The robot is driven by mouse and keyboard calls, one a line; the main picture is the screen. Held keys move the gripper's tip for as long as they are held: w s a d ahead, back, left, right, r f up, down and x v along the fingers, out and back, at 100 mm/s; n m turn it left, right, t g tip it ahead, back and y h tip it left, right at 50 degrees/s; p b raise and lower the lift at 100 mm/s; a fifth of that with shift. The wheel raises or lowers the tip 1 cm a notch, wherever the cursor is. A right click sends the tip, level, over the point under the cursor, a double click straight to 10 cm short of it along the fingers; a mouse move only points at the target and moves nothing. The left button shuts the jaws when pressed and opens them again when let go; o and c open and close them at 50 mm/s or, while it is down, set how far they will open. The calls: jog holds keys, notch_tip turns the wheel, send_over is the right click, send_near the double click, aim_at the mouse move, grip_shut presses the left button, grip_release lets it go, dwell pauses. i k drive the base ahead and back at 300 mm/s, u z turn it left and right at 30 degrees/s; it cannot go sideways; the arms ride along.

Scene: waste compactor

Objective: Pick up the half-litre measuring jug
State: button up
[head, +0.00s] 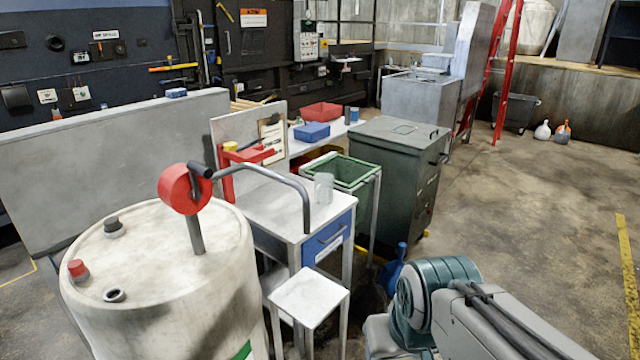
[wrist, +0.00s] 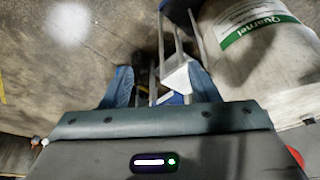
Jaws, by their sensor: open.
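The measuring jug (head: 323,188) is a clear, see-through vessel standing upright near the right-hand edge of a small grey worktable (head: 270,208) in the head view. The table has a blue drawer (head: 327,238) under its top. I cannot make out the jug in the wrist view. My gripper (wrist: 160,72) shows in the wrist view with its two blue fingers spread apart and nothing held between them. It is apart from the jug. In the head view my arm comes in from the lower right, to the right of the table and lower than the jug.
A large pale drum (head: 160,285) with a red-wheeled pump and curved spout stands at front left; the spout reaches over the table. A small white stool (head: 310,296) stands before the table. A green bin (head: 352,170) and dark green cabinet (head: 393,165) stand behind. Floor at right is clear.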

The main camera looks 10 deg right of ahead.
aim_at(322, 191)
jog(key=z, duration=0.55)
jog(key=i, duration=1.05)
jog(key=z, duration=0.6)
jog(key=i, duration=1.35)
jog(key=u, duration=1.15)
jog(key=i, duration=0.75)
jog(key=u, duration=0.75)
